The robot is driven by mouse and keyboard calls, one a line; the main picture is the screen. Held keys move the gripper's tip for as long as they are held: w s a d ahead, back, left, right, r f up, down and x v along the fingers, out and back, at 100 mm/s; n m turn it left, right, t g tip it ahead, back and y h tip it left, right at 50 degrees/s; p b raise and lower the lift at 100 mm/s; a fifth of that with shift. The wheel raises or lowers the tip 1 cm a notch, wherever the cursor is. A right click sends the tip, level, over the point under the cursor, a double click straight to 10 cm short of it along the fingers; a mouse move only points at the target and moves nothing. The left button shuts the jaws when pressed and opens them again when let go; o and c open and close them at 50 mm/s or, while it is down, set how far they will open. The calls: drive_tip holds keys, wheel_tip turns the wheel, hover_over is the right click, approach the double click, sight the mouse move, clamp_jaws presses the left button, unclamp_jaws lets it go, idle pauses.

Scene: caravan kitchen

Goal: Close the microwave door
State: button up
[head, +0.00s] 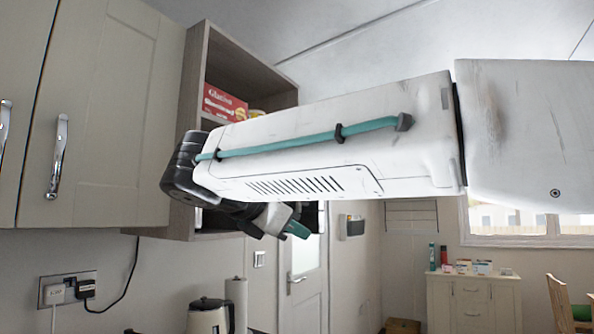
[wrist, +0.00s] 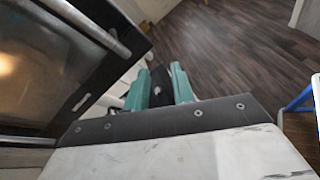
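In the wrist view, a dark glossy panel that looks like the microwave door (wrist: 50,75) fills the upper left, with a long metal bar handle (wrist: 85,22) along it and a warm glow at its left. How far the door stands open cannot be told. My gripper (wrist: 161,85) is just right of the panel's edge, its two teal fingers apart with a dark thing visible between them and nothing clearly held. In the head view, my gripper (head: 293,228) is partly seen beneath my forearm, below the wall shelf unit. My arm hides the microwave there.
The open shelf unit (head: 195,85) holds a red box (head: 224,102). A closed cabinet (head: 100,120) is on the left. A kettle (head: 208,316) and paper roll (head: 237,300) stand below. Open wooden floor (wrist: 225,50) lies beyond my gripper; a chair-like blue-edged thing (wrist: 300,98) is at right.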

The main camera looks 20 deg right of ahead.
drive_tip(key=a+r+n+t+h, duration=0.1)
drive_tip(key=a+r+n+h, duration=0.3)
drive_tip(key=r, duration=0.8)
drive_tip(key=x, duration=0.8)
drive_tip(key=shift+w+r, duration=0.25)
clamp_jaws()
